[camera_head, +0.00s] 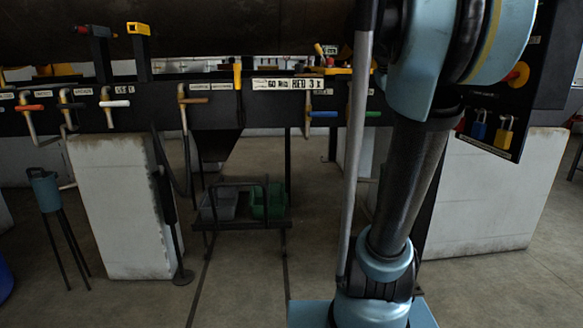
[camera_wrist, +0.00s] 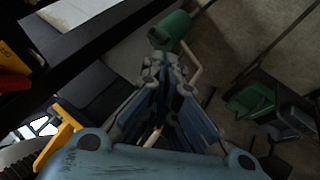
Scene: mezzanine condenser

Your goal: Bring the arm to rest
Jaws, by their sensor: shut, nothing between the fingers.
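My gripper (camera_wrist: 166,78) shows in the wrist view, with its grey linkages and blue finger pads drawn together. It is shut and nothing shows between its fingers. Beyond the fingertips is a green cylindrical piece (camera_wrist: 172,27) beside a pale bent bar, which looks like a green-handled lever; I cannot tell whether the gripper touches it. In the head view my arm (camera_head: 405,185) fills the right side, with the gripper itself out of sight.
A dark beam (camera_head: 215,110) carries several coloured-handled levers. White piers (camera_head: 122,205) stand below. A low rack holds grey and green crates (camera_head: 268,200). A bucket on a tripod (camera_head: 44,188) stands at left. Padlocks (camera_head: 503,138) hang on a panel at right. Floor between the piers is partly open.

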